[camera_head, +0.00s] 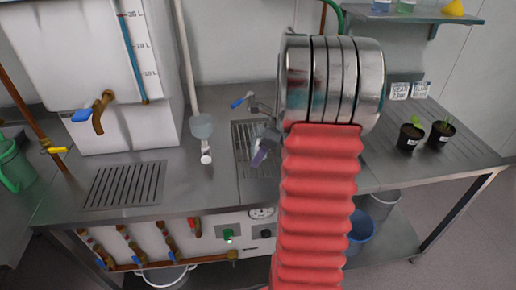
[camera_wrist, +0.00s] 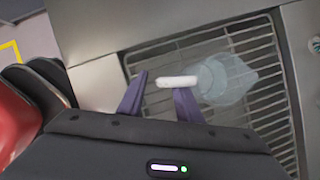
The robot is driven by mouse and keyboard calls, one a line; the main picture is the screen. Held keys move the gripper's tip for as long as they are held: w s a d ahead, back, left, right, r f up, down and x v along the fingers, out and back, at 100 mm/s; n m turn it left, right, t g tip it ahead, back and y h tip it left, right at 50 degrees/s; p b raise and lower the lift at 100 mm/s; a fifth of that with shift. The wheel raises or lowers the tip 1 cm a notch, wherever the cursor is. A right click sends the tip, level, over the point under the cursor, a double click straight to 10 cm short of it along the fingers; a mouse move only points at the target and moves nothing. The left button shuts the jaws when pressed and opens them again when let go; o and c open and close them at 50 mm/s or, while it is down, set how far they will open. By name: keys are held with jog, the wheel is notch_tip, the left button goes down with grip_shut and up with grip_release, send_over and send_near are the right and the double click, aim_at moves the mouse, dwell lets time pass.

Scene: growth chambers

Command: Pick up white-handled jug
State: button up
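The white-handled jug (camera_wrist: 228,80) is clear and pale, and shows in the wrist view over a wire grate. Its white handle (camera_wrist: 177,82) points left, at the tip of the right finger, with its end reaching into the gap between the fingers. My gripper (camera_wrist: 160,84) is open, with two purple fingers apart. I cannot tell whether a finger touches the handle. In the head view my gripper (camera_head: 262,152) is over the sink grate, mostly hidden by my own arm, and the jug cannot be made out clearly.
The wire grate (camera_head: 242,158) lies in the steel counter (camera_head: 215,180). A tap with a blue lever (camera_head: 240,102) stands behind it. A white tank (camera_head: 85,50) with a brass tap is at the left. Two potted seedlings (camera_head: 411,135) stand at the right.

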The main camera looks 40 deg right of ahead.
dwell(0.3)
grip_shut()
dwell(0.5)
